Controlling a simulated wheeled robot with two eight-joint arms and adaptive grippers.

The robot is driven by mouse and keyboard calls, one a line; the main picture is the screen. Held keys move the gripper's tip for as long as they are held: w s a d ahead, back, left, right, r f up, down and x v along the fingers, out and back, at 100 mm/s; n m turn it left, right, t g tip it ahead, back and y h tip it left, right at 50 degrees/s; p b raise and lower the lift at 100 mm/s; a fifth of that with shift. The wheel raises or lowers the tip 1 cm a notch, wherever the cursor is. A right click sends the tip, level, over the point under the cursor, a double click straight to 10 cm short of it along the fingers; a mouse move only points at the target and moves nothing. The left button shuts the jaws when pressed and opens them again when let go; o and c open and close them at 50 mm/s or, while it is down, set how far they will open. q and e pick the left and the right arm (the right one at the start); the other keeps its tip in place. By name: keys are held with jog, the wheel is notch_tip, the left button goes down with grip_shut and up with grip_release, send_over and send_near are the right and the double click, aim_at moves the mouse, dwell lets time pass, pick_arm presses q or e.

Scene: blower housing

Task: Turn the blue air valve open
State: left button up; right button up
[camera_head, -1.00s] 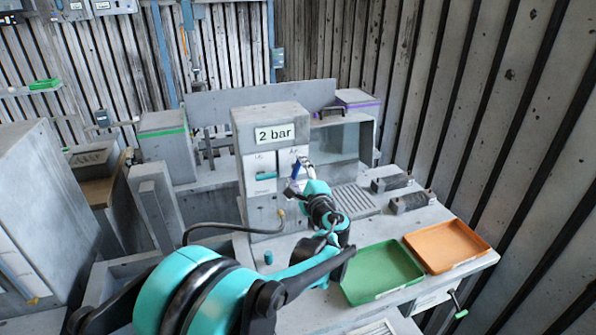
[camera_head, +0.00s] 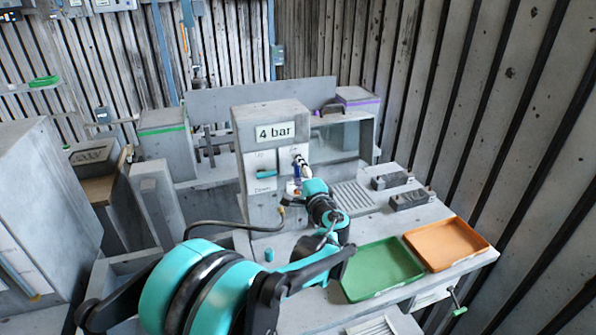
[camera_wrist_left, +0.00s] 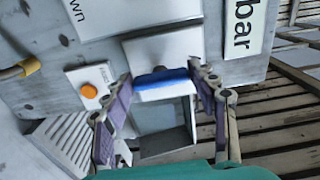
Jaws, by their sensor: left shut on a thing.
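The blue air valve handle (camera_head: 297,172) is on the front of a grey unit whose sign (camera_head: 275,132) reads "4 bar". In the left wrist view the handle (camera_wrist_left: 162,78) is a short blue bar across a white plate. It stands upright on the panel, at right angles to the sign's text. My left gripper (camera_head: 300,163) is shut on the handle, with one purple-padded finger at each end of it in the wrist view (camera_wrist_left: 160,95). The fingers partly hide the handle in the head view. My right gripper is out of view.
A teal lever (camera_head: 266,174) sits beside the valve on the same panel. An orange button (camera_wrist_left: 89,91) shows near the left finger in the wrist view. A green tray (camera_head: 383,270) and an orange tray (camera_head: 446,245) lie on the bench to the right.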

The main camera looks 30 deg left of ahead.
pick_arm(q)
jog(key=o, duration=1.2)
jog(key=shift+c, duration=0.2)
jog(key=shift+d, duration=0.1)
jog(key=v, duration=1.2)
